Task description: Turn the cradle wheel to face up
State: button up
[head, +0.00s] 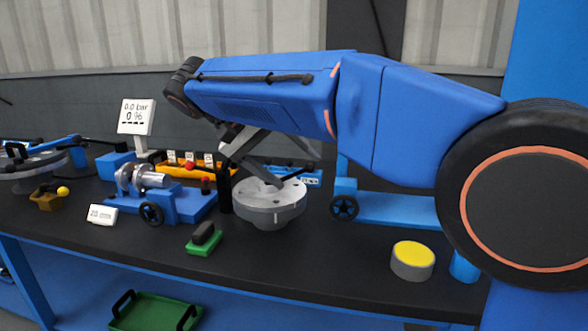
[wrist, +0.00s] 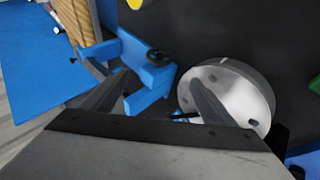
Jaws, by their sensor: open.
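The grey flanged shell (head: 270,205) shows its round flange with holes facing up, and it also shows in the wrist view (wrist: 240,92). A black spoked handwheel (head: 344,207) is on a blue block right of the shell. Its face is toward the head camera. I cannot tell for sure that it is the cradle wheel. A blue bracket with a black knob (wrist: 158,57) lies left of the shell in the wrist view. My gripper (head: 255,168) is over the shell, its fingers apart with nothing between them. It also shows in the wrist view (wrist: 142,75), one finger overlapping the shell.
A blue fixture with another black wheel (head: 151,214) stands left of the shell. A green block (head: 205,241) and a yellow-topped button (head: 413,259) lie near the bench front. A gauge display (head: 136,117) stands behind. The black bench between block and button is clear.

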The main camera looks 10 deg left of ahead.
aim_at(343, 205)
jog(key=d+r+m+y, duration=0.1)
jog(key=d+r+y, duration=0.1)
jog(key=d+y, duration=0.55)
jog(key=shift+h, duration=0.95)
jog(key=x, duration=0.5)
jog(key=d+x, duration=0.1)
jog(key=x, duration=1.1)
jog(key=shift+w+d, duration=0.1)
jog(key=shift+d, duration=0.2)
jog(key=shift+c, duration=0.6)
jog(key=c, duration=0.9)
